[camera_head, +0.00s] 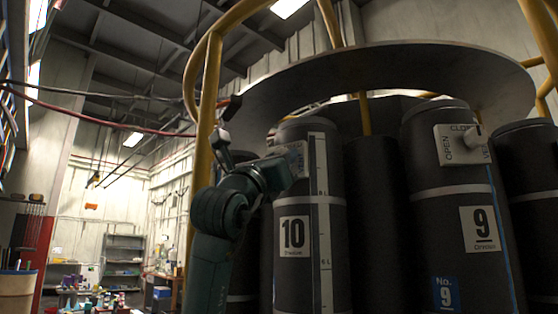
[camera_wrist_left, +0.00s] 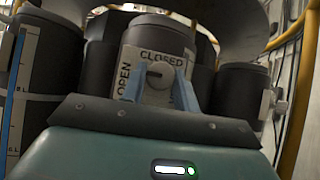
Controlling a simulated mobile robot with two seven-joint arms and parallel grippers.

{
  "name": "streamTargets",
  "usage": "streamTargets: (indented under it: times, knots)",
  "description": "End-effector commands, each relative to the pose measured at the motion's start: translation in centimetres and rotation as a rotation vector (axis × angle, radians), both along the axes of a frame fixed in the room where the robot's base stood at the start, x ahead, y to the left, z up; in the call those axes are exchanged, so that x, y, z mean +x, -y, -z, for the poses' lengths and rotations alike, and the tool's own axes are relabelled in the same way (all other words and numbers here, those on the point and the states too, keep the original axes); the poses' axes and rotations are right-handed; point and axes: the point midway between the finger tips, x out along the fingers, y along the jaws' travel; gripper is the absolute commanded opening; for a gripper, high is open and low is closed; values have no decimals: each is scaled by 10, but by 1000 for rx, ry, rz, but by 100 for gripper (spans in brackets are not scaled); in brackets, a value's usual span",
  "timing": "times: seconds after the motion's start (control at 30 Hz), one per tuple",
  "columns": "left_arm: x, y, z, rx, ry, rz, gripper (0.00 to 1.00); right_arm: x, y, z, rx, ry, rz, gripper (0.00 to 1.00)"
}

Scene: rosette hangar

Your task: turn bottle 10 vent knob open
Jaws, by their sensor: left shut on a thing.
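Bottle 10 (camera_head: 294,269) is a tall dark cylinder with a white number label and a scale strip, standing upright in the rack. My left arm reaches its upper part from the left and covers much of its vent plate (camera_head: 300,153). In the left wrist view, the white plate (camera_wrist_left: 124,70) reads CLOSED at the top and OPEN at the left. The grey vent knob (camera_wrist_left: 159,75) sits in front of the plate, between the blue fingers of my left gripper (camera_wrist_left: 158,88), which is shut on it. My right gripper is not in view.
Bottle 9 (camera_head: 487,265) stands to the right with its own vent plate (camera_head: 454,150) and knob. A grey ring plate (camera_head: 300,85) overhangs the bottles. A yellow tube frame (camera_head: 206,105) rises close to my left arm. Shelves stand far behind at left.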

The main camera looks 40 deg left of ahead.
Motion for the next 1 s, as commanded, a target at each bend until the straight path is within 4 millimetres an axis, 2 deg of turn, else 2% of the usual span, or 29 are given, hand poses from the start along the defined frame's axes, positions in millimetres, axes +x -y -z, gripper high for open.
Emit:
streamTargets:
  times: [0.13, 0.17, 0.4, 0.73, 0.87, 1.0]
  knots:
    - [1, 1, 1, -1, -5, 3, 7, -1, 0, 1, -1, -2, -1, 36]
    - [1, 1, 1, 0, -4, 2, 32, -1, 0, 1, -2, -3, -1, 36]
    - [1, 0, 1, 0, -2, 1, 52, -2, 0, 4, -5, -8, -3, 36]
    - [-4, 1, 5, 2, 1, 0, 52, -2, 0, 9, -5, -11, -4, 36]
    - [-20, 3, 18, 3, 3, 0, 52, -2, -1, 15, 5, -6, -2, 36]
    - [-44, 8, 39, 3, 1, -1, 52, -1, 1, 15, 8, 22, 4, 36]
